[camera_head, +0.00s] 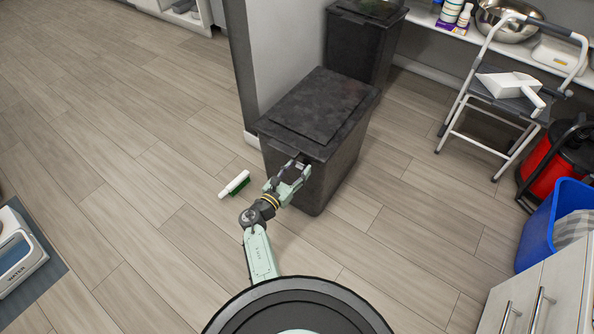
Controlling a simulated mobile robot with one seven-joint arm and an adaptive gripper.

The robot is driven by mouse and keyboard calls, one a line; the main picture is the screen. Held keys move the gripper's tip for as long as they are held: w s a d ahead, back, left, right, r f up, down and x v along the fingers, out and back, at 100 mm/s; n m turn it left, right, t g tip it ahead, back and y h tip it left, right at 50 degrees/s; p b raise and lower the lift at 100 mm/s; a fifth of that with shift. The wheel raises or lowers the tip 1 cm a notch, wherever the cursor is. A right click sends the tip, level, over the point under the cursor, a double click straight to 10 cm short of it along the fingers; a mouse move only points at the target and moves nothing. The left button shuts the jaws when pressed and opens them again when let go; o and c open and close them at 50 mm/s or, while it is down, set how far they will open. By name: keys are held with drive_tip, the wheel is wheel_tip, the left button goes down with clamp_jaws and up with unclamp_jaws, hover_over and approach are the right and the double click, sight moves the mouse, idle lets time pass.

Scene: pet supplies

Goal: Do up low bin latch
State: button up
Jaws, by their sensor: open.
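A dark grey bin (335,162) with a flat black lid (318,103) stands on the floor at the middle of the picture, and its lid lies closed. My gripper (299,164) is open at the upper part of the bin's near face, just below the lid rim. A small dark part shows between the fingers, but I cannot tell whether it is the latch or whether the fingers touch it. The latch's position is too small and too covered to make out.
A second dark bin (364,42) stands behind, beside a white wall end (282,50). A green-and-white brush (236,184) lies on the floor left of my arm. A step stool (508,90), red vacuum (556,160) and blue bin (562,215) stand right.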

drive_tip(key=shift+c, duration=0.4)
clamp_jaws()
drive_tip(key=shift+r+p, duration=0.5)
drive_tip(key=shift+p, duration=0.7)
drive_tip(key=shift+w+d+r+g+p, duration=0.1)
drive_tip(key=shift+g+p, duration=0.2)
drive_tip(key=shift+p, duration=0.2)
drive_tip(key=shift+y+p, duration=0.4)
drive_tip(key=shift+p, duration=0.2)
drive_tip(key=shift+f+g, duration=0.3)
drive_tip(key=shift+o, duration=0.4)
unclamp_jaws()
